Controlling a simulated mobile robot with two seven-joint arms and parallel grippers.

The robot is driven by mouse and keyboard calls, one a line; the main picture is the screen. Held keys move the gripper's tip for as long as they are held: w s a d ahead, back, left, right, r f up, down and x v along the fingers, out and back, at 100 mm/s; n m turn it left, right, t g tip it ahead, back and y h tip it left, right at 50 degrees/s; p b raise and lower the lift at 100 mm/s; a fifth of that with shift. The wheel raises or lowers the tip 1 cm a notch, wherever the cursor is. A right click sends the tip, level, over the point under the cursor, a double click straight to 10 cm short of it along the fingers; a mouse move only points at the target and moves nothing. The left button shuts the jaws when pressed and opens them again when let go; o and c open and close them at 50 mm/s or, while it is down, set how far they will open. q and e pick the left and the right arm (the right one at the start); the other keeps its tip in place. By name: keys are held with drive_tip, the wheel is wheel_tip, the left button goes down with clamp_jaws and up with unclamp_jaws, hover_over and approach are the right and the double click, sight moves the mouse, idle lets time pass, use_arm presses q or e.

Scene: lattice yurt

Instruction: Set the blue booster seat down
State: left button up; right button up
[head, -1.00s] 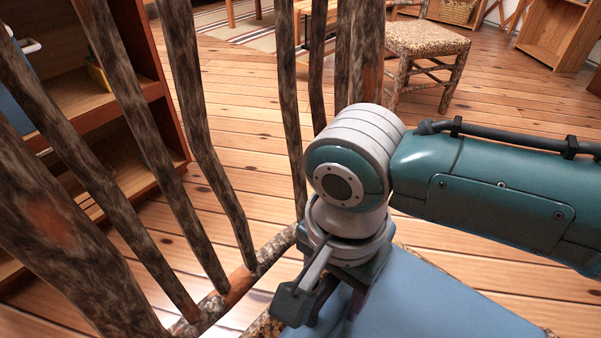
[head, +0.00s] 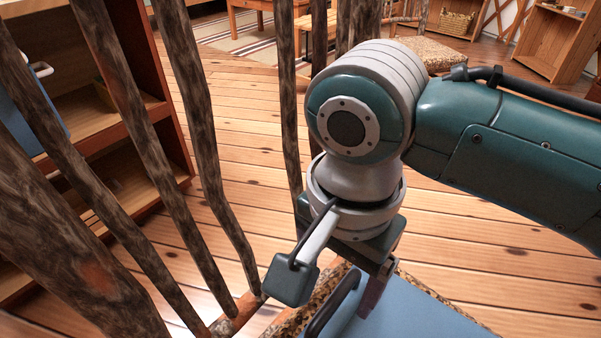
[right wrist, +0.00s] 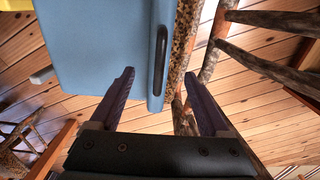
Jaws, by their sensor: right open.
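The blue booster seat (head: 420,310) is at the bottom of the head view, on a chair with a speckled cushion (head: 292,320). The seat's dark handle (head: 330,305) shows at its left edge. My right gripper (head: 355,300) is just over that edge, partly hidden by its own wrist. In the right wrist view the seat (right wrist: 105,45) is a flat blue panel with the dark handle (right wrist: 160,60) along its edge. The open fingers of the right gripper (right wrist: 159,75) stand apart on either side of that edge, with nothing visibly clamped. My left gripper is not in view.
Rough branch bars of the chair back (head: 195,110) rise at the left, close to my right arm. A wooden shelf (head: 150,125) stands behind them. Another speckled chair seat (head: 435,55) is farther back. Plank floor (head: 240,130) between is clear.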

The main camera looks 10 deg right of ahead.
drive_tip(key=shift+r, duration=0.95)
drive_tip(key=s+a+n+t+y, duration=0.2)
drive_tip(key=s+n+y, duration=0.1)
drive_tip(key=s+n, duration=0.35)
drive_tip(key=s+d+r+n+h, duration=0.1)
drive_tip(key=s+d+r+n, duration=0.1)
drive_tip(key=d, duration=0.3)
drive_tip(key=s+d+r+n+t+h, duration=0.1)
drive_tip(key=s+d+n, duration=0.2)
drive_tip(key=d, duration=0.3)
drive_tip(key=shift+s+d+r+n+t+h, duration=0.2)
drive_tip(key=shift+s+r+n+t+h, duration=0.15)
drive_tip(key=shift+s+n+h, duration=0.1)
